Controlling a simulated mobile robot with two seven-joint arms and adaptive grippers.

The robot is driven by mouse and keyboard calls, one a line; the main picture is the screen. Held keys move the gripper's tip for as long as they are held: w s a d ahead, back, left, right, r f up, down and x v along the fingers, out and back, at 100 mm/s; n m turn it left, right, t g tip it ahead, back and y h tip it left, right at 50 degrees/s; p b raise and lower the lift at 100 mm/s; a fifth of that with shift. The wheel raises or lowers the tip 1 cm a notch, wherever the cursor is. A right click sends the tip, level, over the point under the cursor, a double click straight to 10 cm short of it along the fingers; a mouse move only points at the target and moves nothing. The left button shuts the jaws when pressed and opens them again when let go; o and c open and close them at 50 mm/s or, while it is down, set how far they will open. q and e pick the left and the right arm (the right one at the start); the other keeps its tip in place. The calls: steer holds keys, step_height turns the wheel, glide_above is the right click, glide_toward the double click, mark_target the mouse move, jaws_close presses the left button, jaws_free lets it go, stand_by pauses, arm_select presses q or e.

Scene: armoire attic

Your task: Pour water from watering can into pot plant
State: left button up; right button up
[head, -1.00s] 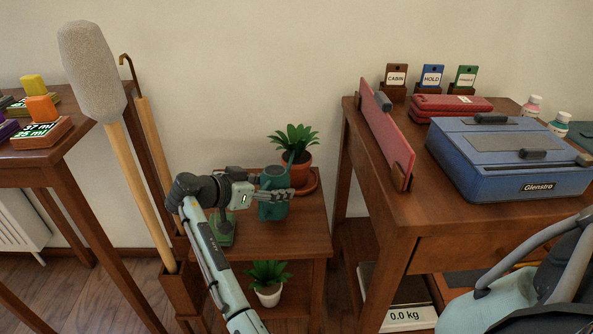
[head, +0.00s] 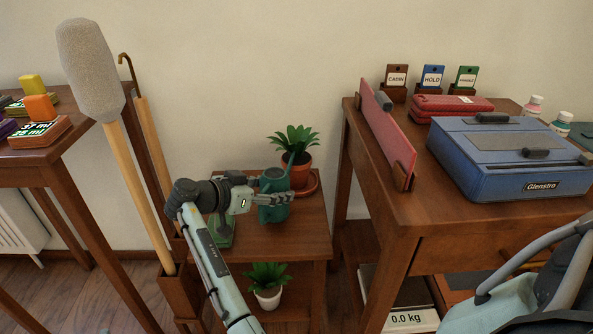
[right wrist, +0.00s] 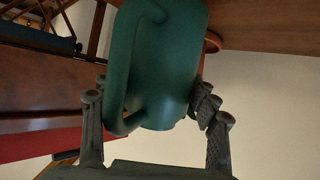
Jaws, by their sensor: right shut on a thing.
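A green watering can (head: 274,186) is at the small wooden side table, in front of a plant in a terracotta pot (head: 298,174). The pot stands on a round saucer (head: 313,186) at the back of the table. My right gripper (head: 274,199) is shut on the can. In the right wrist view, the can (right wrist: 165,60) and its handle lie between the fingers of the gripper (right wrist: 155,112). I cannot tell whether the can's base touches the table. No water shows. My left gripper is not in view.
A second plant in a white pot (head: 268,298) stands on the shelf below. A green object (head: 222,232) sits at the table's left. A tall padded pole (head: 95,70) stands left. A desk (head: 440,215) with a blue case (head: 510,160) stands right.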

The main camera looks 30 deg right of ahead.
mark_target(281, 169)
steer(key=shift+r, duration=0.25)
steer(key=shift+r+p, duration=1.7)
steer(key=shift+r, duration=0.8)
